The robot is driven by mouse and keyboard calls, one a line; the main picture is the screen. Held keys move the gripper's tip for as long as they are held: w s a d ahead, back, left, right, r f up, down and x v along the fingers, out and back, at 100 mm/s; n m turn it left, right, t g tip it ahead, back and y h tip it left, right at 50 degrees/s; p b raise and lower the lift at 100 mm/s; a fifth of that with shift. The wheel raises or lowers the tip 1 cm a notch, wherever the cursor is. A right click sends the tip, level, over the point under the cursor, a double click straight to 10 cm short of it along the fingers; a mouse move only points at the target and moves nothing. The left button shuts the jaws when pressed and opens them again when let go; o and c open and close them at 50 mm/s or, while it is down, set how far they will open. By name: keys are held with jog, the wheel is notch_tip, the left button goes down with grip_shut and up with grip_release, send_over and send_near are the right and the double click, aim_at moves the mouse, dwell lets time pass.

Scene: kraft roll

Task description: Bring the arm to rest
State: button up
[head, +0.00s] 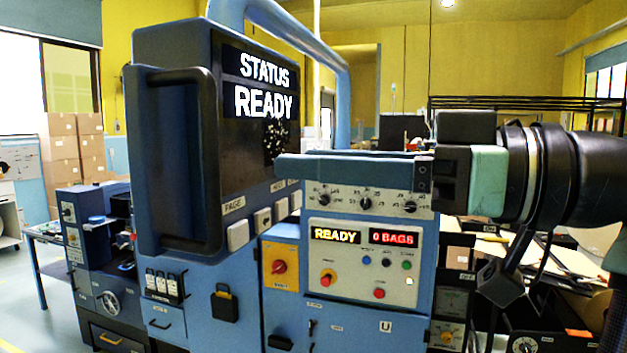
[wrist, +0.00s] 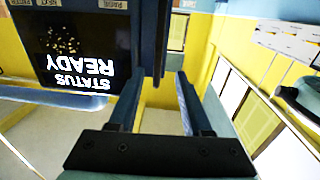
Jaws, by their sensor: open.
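My gripper (head: 287,167) reaches in from the right of the head view, held level in front of the blue machine (head: 222,267). Its long blue-grey fingers point left, and their tips overlap the lower right edge of the dark status screen in the picture. Whether they touch the machine cannot be told. In the wrist view my gripper (wrist: 158,88) has its two fingers apart with nothing between them. The status screen (head: 262,70) reads "STATUS READY"; it also shows upside down at the upper left of the wrist view (wrist: 75,45).
Below my gripper is a control panel (head: 362,262) with buttons, knobs and displays reading "READY" and "0 BAGS". Stacked cartons (head: 75,150) are far left. A cluttered bench (head: 560,260) lies at the right.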

jog(key=w+a+f+m+t+h, duration=0.2)
jog(key=w+a+m+t+h, duration=0.1)
jog(key=w+m+t+h, duration=0.35)
jog(key=s+a+r+m+t+h, duration=0.1)
jog(key=s+r+m+t+h, duration=0.5)
jog(key=s+t+h, duration=0.3)
jog(key=s+t, duration=0.3)
jog(key=shift+s, duration=0.3)
